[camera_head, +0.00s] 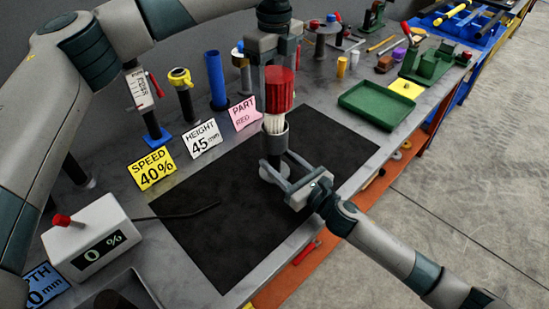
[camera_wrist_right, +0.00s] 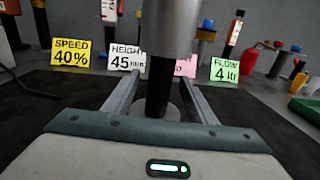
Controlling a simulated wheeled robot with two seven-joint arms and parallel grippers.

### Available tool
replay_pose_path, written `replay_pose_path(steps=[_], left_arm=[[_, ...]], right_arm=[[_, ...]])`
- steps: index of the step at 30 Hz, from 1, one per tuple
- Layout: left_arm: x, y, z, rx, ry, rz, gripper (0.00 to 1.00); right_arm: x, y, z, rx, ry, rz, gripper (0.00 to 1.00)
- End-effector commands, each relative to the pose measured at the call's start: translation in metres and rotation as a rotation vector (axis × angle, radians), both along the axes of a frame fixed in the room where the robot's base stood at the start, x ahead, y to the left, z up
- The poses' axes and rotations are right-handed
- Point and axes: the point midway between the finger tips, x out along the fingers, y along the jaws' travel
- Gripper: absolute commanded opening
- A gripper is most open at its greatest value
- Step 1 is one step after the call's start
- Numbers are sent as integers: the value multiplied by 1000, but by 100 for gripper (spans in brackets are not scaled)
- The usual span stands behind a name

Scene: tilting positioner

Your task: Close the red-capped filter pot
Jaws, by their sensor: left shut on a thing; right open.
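My left gripper (camera_head: 273,52) is shut on the red cap (camera_head: 280,90) and holds it upright over the pot. A white ribbed filter (camera_head: 274,124) hangs below the cap, its lower end at the mouth of the grey pot (camera_head: 273,145). I cannot tell how deep it reaches. The pot also shows in the right wrist view (camera_wrist_right: 170,25), on a black post (camera_wrist_right: 159,85) above a round base. My right gripper (camera_head: 277,162) is open below the pot. Its fingers (camera_wrist_right: 160,98) lie on both sides of the post, with gaps visible.
A black mat (camera_head: 205,245) covers the bench middle. Signs (camera_head: 152,170) and a blue tube (camera_head: 216,80) stand behind it. A control box reading 0 % (camera_head: 90,240) stands left. A green tray (camera_head: 380,104) lies right.

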Motion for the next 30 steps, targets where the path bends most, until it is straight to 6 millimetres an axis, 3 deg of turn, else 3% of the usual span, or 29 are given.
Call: replay_pose_path(steps=[3,9,10,17,25,30], left_arm=[[0,0,0,0,0,0,40],[0,0,0,0,0,0,40],[0,0,0,0,0,0,40],[0,0,-7,0,0,0,40],[-1,0,-39,-1,2,-1,40],[0,1,-49,0,0,0,40]], right_arm=[[0,0,0,0,0,0,51],[0,0,0,0,0,0,3],[0,0,0,0,0,0,0],[0,-1,0,0,0,-1,0],[0,-1,0,-1,1,-1,0],[0,-1,0,-1,1,-1,0]])
